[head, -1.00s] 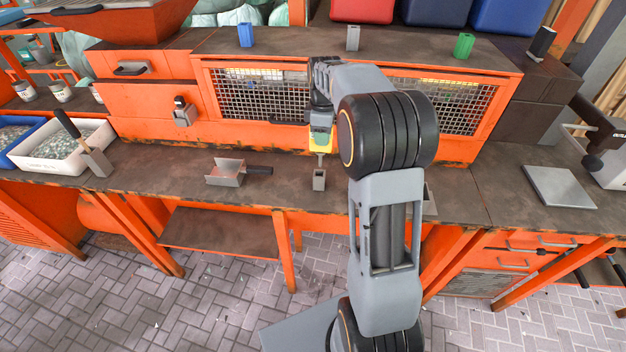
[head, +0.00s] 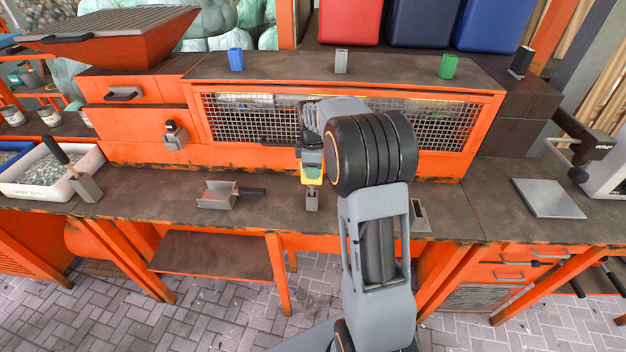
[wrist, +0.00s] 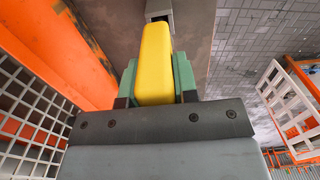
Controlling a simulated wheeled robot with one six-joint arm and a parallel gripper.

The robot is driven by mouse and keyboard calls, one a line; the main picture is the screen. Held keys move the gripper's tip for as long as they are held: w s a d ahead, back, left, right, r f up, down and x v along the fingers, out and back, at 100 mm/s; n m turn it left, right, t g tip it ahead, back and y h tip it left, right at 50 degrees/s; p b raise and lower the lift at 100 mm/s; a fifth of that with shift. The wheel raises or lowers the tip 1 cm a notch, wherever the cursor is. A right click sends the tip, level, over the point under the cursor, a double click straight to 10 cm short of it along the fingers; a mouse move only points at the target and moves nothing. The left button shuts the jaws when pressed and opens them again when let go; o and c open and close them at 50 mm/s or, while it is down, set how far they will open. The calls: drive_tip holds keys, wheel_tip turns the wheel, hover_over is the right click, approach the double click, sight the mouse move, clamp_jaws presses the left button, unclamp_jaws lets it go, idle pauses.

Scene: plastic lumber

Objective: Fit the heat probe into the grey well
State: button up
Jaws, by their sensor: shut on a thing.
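My gripper (head: 312,168) is shut on the yellow handle of the heat probe (head: 312,181), which points down over the bench. In the wrist view the yellow handle (wrist: 156,55) sits between my green fingers (wrist: 157,82). A small grey upright well (head: 311,202) stands on the bench directly below the probe; its dark opening (wrist: 158,14) shows past the handle in the wrist view. The handle's lower end is close above the well. Little of the thin metal shaft shows, and I cannot tell how deep its tip is in the opening.
Blue (head: 236,60), grey (head: 341,62) and green (head: 447,66) blocks stand on the shelf above the mesh guard. A metal scoop (head: 218,195) lies left of the well. A flat grey plate (head: 548,198) lies right. The bench's front edge is close to the well.

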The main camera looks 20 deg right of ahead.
drive_tip(key=shift+f+p, duration=0.35)
drive_tip(key=shift+f, duration=1.65)
drive_tip(key=shift+f, duration=0.15)
drive_tip(key=o, duration=1)
drive_tip(key=shift+c, duration=0.2)
